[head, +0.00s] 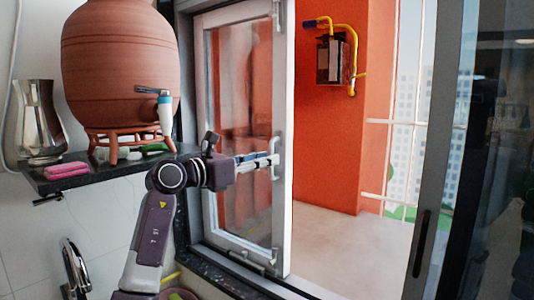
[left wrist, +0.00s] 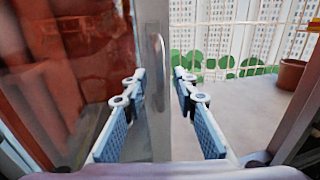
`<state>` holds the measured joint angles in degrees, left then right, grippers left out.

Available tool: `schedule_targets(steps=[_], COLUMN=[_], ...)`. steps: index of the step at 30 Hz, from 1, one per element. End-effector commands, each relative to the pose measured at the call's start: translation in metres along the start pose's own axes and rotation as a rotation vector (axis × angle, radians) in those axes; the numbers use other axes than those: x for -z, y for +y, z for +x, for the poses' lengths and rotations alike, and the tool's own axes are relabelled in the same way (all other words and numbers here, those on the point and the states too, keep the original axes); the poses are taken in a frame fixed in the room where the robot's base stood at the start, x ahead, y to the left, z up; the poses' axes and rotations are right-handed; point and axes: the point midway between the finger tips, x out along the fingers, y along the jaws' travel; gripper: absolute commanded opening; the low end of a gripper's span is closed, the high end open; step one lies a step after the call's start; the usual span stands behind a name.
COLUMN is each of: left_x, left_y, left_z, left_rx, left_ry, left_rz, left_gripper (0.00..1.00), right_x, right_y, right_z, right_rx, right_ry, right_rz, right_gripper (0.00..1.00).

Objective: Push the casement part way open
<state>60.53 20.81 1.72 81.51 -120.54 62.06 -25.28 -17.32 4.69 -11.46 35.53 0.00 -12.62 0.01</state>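The casement (head: 235,130) is a glass pane in a pale frame, standing at an angle at the left side of the window opening. Its free edge (head: 281,130) is apart from the dark frame on the right, with a balcony showing through the gap. A slim upright handle (left wrist: 160,72) is on that edge, and it also shows in the head view (head: 276,158). My left gripper (head: 262,163) is at the handle's height. In the left wrist view its fingers (left wrist: 158,84) are spread, one each side of the edge and handle, with visible gaps. My right gripper is not in view.
A clay waterpot (head: 120,62) stands on a reddish stand on a dark shelf (head: 90,172) left of the window, close to my left arm. A metal vase (head: 38,120) and a pink sponge (head: 67,170) are there too. A tap (head: 75,268) is below.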

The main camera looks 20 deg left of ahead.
Motion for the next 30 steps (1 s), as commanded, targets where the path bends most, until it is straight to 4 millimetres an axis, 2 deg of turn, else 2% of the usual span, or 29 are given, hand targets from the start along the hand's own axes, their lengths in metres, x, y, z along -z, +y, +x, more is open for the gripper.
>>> schedule_targets(steps=[4, 12, 20, 30], left_x=[-0.0012, 0.0001, 0.0001, 0.0001], left_y=[-0.0006, -0.0005, -0.0005, -0.0004], left_z=[0.0112, 0.0129, 0.0127, 0.0126], left_rx=[0.001, 0.001, 0.001, 0.000], left_ry=[-0.001, -0.002, -0.001, -0.001], left_rz=[-0.001, 0.001, 0.000, 0.000], left_gripper=[0.27, 0.27, 0.00, 0.00], right_x=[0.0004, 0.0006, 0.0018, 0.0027], right_y=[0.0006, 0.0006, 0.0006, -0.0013], right_z=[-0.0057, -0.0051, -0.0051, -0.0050], right_rx=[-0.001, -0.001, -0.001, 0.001], right_ry=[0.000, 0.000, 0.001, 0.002], right_rz=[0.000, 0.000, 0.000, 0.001], right_gripper=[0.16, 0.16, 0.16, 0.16])
